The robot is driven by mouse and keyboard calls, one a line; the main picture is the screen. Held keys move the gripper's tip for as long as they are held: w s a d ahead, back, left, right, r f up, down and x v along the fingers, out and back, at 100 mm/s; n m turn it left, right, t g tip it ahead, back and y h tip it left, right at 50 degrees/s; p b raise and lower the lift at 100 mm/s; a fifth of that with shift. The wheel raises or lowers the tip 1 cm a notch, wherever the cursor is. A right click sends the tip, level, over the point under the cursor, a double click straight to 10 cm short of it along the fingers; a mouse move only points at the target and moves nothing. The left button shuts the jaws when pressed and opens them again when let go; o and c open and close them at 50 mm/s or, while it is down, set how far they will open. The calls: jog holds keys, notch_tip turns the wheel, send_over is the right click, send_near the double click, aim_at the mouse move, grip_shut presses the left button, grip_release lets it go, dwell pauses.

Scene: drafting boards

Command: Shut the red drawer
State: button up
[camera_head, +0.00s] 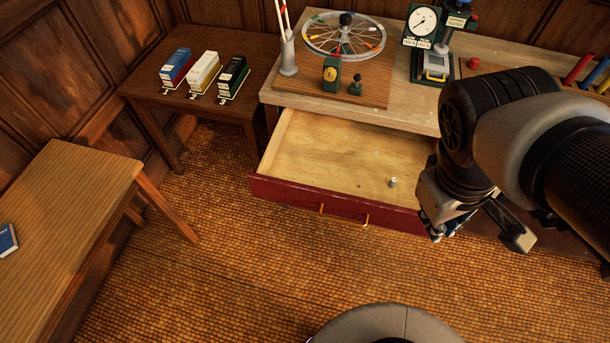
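The red drawer (290,193) is pulled open from under the pale wooden workbench (285,98). Its front is dark red with a yellow bar handle (343,215) at the middle. Its inside is bare pale wood, with a small metal cylinder (393,182) standing on the drawer floor. My gripper (477,232) is in front of the drawer's right end, pointing down and to the right of the handle. My arm hides the right end of the drawer front.
A wheel device (343,36), a dial gauge stand (424,28) and a red knob (473,63) stand on the bench. A side table (145,85) holds three boxes. A wooden bench (70,200) with a blue book (8,240) is at left.

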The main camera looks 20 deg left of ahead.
jog(key=w+a+f+n+h, duration=0.2)
jog(key=n, duration=0.2)
jog(key=w+a+f+n+h, duration=0.1)
jog(key=w+f+n+h, duration=0.1)
jog(key=n, duration=0.2)
jog(key=w+a+f+n+h, duration=0.2)
jog(key=w+f+n, duration=0.1)
jog(key=n, duration=0.1)
jog(key=shift+a+g, duration=0.3)
jog(key=shift+a, duration=0.05)
grip_shut()
jog(key=w+a+f+n+t+p, duration=0.1)
jog(key=a+f+n+t, duration=1.2)
jog(key=a+f+n, duration=0.85)
jog(key=n+t+y, duration=0.4)
jog(key=n+y, duration=0.4)
jog(key=n, duration=0.6)
send_near(296, 198)
jog(key=w+b, duration=0.1)
jog(key=w, duration=0.5)
jog(key=shift+w+f, duration=0.1)
jog(key=shift+w, duration=0.3)
